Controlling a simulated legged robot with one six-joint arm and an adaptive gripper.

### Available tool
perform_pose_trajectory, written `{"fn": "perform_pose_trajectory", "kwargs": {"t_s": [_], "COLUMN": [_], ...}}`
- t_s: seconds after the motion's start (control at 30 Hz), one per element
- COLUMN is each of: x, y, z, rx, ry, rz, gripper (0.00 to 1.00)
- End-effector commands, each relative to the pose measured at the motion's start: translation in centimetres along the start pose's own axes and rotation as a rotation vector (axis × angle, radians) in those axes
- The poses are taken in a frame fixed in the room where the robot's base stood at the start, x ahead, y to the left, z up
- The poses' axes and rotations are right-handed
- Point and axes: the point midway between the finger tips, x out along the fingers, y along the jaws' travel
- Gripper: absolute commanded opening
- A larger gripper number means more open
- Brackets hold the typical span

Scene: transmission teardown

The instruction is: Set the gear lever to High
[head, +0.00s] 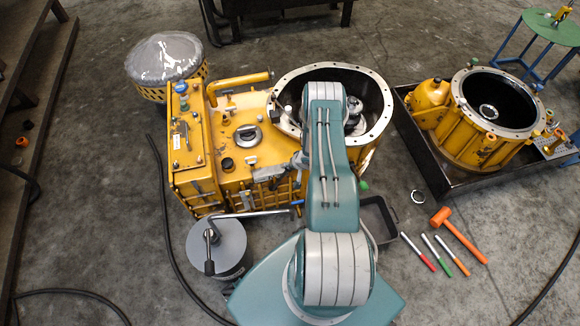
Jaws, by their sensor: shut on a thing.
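The yellow transmission housing (232,178) stands on the floor left of centre, with a large round open bell end at its right. My gripper (258,176) is at the housing's front top edge, left of my arm. It is shut on a small part there, seemingly the gear lever, which is mostly hidden by the fingers. I cannot read the lever's position or any High mark. A narrow plate with small fittings (183,138) is on the housing's left top. A round dark cap (247,136) is on its top middle.
A grey cylinder (217,254) with a long bent handle stands in front of the housing. A second yellow housing (468,135) sits in a black tray (436,181) at right. An orange mallet (458,234) and several markers lie on the floor. A dark cable (170,235) runs at left.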

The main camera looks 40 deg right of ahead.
Motion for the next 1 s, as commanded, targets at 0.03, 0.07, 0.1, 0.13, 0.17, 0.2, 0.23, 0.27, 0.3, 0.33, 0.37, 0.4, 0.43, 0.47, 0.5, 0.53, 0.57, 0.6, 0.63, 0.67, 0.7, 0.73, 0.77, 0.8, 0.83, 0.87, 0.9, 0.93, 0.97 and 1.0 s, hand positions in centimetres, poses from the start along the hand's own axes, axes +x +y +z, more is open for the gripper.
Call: {"fn": "perform_pose_trajectory", "kwargs": {"t_s": [0.03, 0.07, 0.1, 0.13, 0.17, 0.2, 0.23, 0.27, 0.3, 0.33, 0.37, 0.4, 0.43, 0.47, 0.5, 0.53, 0.57, 0.6, 0.63, 0.67, 0.7, 0.73, 0.77, 0.8, 0.83, 0.87, 0.9, 0.93, 0.97, 1.0], "x": [0.0, 0.0, 0.0, 0.0, 0.0, 0.0, 0.0, 0.0, 0.0, 0.0, 0.0, 0.1, 0.1, 0.1, 0.0, -0.1, -0.2, -0.5, -0.8, -1.2, -1.8, -2.3, -2.9, -3.7, -4.3, -4.9, -5.7, -6.3, -6.9, -7.7], "y": [0.1, 0.1, 0.1, 0.1, 0.2, 0.2, 0.2, 0.2, 0.2, 0.1, 0.1, 0.1, 0.1, 0.1, 0.1, 0.1, 0.1, 0.1, 0.1, 0.1, 0.1, 0.1, 0.2, 0.2, 0.2, 0.2, 0.3, 0.3, 0.3, 0.3], "z": [0.2, 0.2, 0.1, 0.1, 0.1, 0.1, 0.1, 0.1, 0.1, 0.1, 0.1, 0.1, 0.1, 0.1, 0.1, 0.0, 0.0, -0.1, -0.1, -0.1, -0.1, -0.1, -0.1, -0.2, -0.1, -0.2, -0.1, -0.1, -0.1, -0.2], "rx": [0.003, 0.003, 0.003, 0.003, 0.004, 0.004, 0.004, 0.004, 0.003, 0.003, 0.003, 0.003, 0.003, 0.003, 0.003, 0.003, 0.003, 0.003, 0.003, 0.004, 0.005, 0.005, 0.005, 0.006, 0.007, 0.005, 0.005, 0.006, 0.006, 0.005], "ry": [-0.003, -0.003, -0.004, -0.004, -0.004, -0.004, -0.004, -0.004, -0.004, -0.003, -0.003, -0.003, -0.003, -0.003, -0.003, -0.003, -0.002, -0.001, -0.001, -0.001, -0.001, -0.001, -0.001, 0.0, -0.001, 0.0, -0.001, -0.001, -0.001, -0.002], "rz": [0.0, 0.0, -0.001, -0.001, -0.001, -0.001, -0.001, -0.001, -0.001, -0.001, -0.001, -0.001, -0.001, -0.001, -0.001, -0.001, -0.001, -0.001, -0.001, -0.001, -0.001, -0.001, 0.0, 0.0, 0.0, 0.0, 0.0, 0.0, 0.0, 0.0], "gripper": [0.0, 0.66, 0.84, 0.88, 0.88, 0.88, 0.88, 0.88, 0.88, 0.88, 0.88, 0.88, 0.88, 0.88, 0.88, 0.88, 0.88, 0.88, 0.88, 0.88, 0.88, 0.88, 0.88, 0.88, 0.88, 0.88, 0.88, 0.88, 0.88, 0.88]}}
